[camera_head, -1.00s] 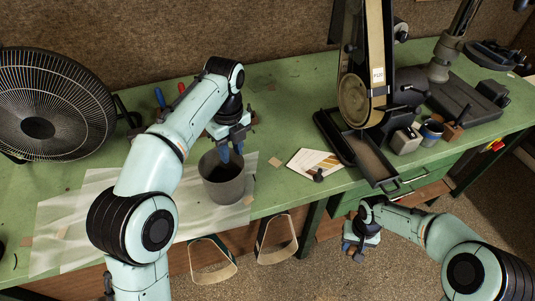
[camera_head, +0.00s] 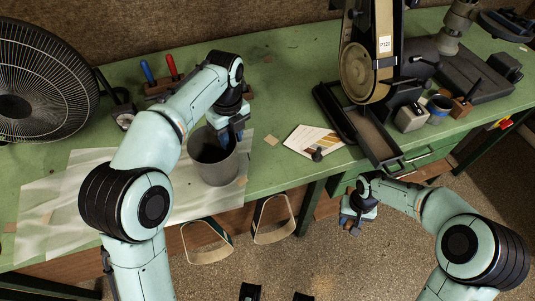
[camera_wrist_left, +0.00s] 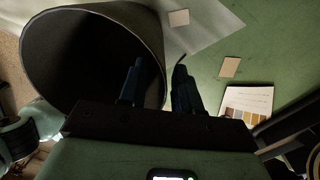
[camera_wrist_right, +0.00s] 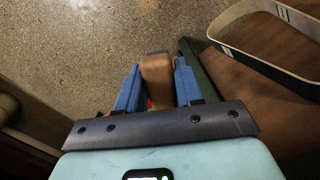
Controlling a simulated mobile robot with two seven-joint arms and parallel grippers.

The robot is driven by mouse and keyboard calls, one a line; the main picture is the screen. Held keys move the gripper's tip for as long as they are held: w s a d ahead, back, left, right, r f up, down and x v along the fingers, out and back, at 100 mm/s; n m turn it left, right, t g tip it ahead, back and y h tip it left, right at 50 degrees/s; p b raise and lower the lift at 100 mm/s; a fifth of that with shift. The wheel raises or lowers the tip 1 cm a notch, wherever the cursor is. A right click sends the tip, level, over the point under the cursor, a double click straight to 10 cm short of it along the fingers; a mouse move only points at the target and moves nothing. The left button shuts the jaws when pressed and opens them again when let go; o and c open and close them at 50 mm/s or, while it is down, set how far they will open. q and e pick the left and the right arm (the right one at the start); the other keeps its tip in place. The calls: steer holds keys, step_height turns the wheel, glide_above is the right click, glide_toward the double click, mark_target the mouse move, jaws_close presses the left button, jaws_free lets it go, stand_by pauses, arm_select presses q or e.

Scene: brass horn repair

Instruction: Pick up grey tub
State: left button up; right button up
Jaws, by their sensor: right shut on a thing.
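The grey tub (camera_head: 216,172) stands upright near the front edge of the green bench, on pale sheets. My left gripper (camera_head: 231,131) is at the tub's right rim, pointing down. In the left wrist view my left gripper (camera_wrist_left: 158,75) is open, with one finger over the mouth of the tub (camera_wrist_left: 60,30) and the other outside its wall. My right gripper (camera_head: 356,222) is out in front of the bench, low on the right. In the right wrist view my right gripper (camera_wrist_right: 157,80) is shut on a brown wooden handle (camera_wrist_right: 157,70), with a bit of red below it.
A black fan (camera_head: 40,100) stands at the left and a tool rack with blue and red handles (camera_head: 172,68) behind the tub. A card (camera_head: 312,140) lies right of the tub, beside a belt sander (camera_head: 366,60) with a black tray. Two loops (camera_head: 272,238) hang below the front edge.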

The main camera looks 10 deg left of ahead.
mark_target(232, 145)
arm_select(q)
steer(key=f, duration=0.2)
steer(key=shift+s+f, duration=0.2)
steer(key=shift+f, duration=0.1)
arm_select(e)
steer(key=shift+s+f, duration=0.15)
steer(key=shift+f, duration=0.25)
arm_select(q)
steer(key=shift+f, duration=0.3)
jaws_close()
steer(key=shift+r, duration=0.2)
